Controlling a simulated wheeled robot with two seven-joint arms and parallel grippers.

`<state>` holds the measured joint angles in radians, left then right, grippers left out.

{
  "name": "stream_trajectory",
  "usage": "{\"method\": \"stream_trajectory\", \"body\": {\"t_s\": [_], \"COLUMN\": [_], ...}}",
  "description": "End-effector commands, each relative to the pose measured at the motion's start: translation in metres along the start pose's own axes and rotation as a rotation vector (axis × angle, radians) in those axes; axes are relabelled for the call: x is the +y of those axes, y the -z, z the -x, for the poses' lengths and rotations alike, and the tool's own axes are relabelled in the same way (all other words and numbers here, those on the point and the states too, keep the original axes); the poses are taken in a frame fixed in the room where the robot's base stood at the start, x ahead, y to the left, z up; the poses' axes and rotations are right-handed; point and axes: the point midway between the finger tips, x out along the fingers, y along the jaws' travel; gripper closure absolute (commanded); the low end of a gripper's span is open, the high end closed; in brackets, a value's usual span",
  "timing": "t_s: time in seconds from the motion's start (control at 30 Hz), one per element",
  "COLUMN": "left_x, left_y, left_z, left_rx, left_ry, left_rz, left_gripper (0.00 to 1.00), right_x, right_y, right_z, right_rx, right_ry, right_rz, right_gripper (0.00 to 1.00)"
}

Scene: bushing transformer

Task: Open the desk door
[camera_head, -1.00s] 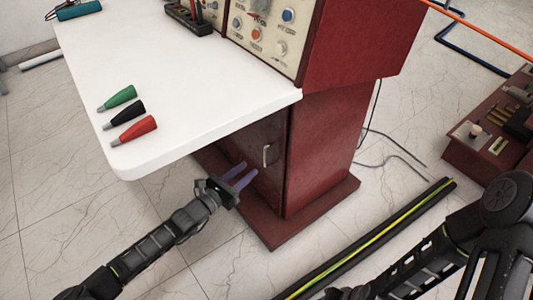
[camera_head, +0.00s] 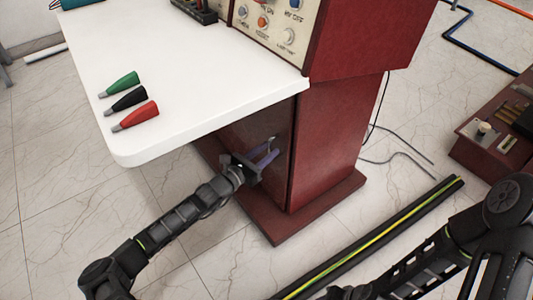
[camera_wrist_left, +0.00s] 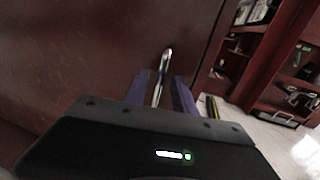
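The desk door (camera_head: 240,135) is a dark red panel under the white desk top, and it looks closed. Its metal handle (camera_wrist_left: 163,75) is a slim upright bar in the left wrist view; in the head view it is mostly hidden by my fingers. My left gripper (camera_head: 268,152) is at the door, its two purple fingers pointing at the panel. In the left wrist view the fingers (camera_wrist_left: 161,92) are apart, one on each side of the handle, with narrow gaps visible. My right arm shows at the lower right of the head view, but its fingers are out of view.
The white desk top (camera_head: 190,80) overhangs the door, with green, black and red plugs (camera_head: 135,117) on it. The red cabinet base (camera_head: 270,225) sticks out below. A black and yellow-green floor strip (camera_head: 375,240) lies to the right. Open floor is at the left.

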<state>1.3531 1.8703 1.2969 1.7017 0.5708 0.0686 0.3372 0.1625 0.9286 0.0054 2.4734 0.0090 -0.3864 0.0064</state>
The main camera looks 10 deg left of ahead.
Motion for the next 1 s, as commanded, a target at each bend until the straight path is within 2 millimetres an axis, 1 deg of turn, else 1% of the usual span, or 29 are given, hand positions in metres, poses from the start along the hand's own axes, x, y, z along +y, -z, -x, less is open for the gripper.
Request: {"method": "stream_trajectory", "body": {"t_s": [0.2,0.6,1.0], "left_x": [-0.0001,-0.0003,-0.0007], "left_y": [-0.0006,-0.0006,-0.0005], "left_z": [-0.0002,0.0,-0.0001], "left_rx": [0.0,-0.001,-0.001], "left_ry": [0.0,0.001,0.001], "left_rz": [0.001,0.0,0.0], "left_gripper": [0.68,1.0,1.0], "right_x": [-0.0002,-0.0002,-0.0002], "right_y": [0.0002,0.0002,0.0001], "right_z": [0.0003,0.0003,0.0003], "right_rx": [0.0,0.0,0.0], "right_ry": [0.0,0.0,0.0], "right_rz": [0.0,0.0,0.0], "right_gripper": [0.64,0.64,0.64]}}
